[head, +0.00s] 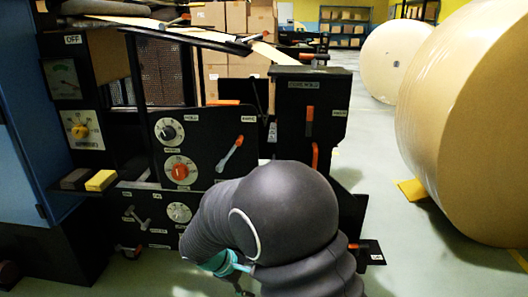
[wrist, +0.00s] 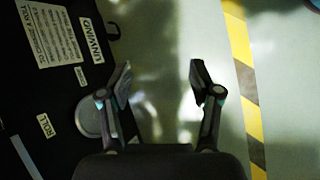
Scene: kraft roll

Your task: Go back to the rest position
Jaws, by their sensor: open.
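My gripper (wrist: 160,80) shows in the wrist view with its two fingers spread apart and nothing between them. Below it is the pale green floor. In the head view my dark arm fills the lower middle and hides most of the gripper. The black machine (head: 210,150) stands in front of me, with dials, an orange-red knob and levers on its panel. In the wrist view a black machine surface (wrist: 50,80) with white labels and a round grey disc lies to the left of the fingers, partly behind the left one.
Large kraft paper rolls (head: 470,120) stand on the right. A yellow block (head: 101,180) lies on a ledge at the left. Cardboard boxes (head: 235,20) are stacked behind the machine. Yellow and black floor tape (wrist: 240,60) runs right of my gripper. Clear floor lies between machine and rolls.

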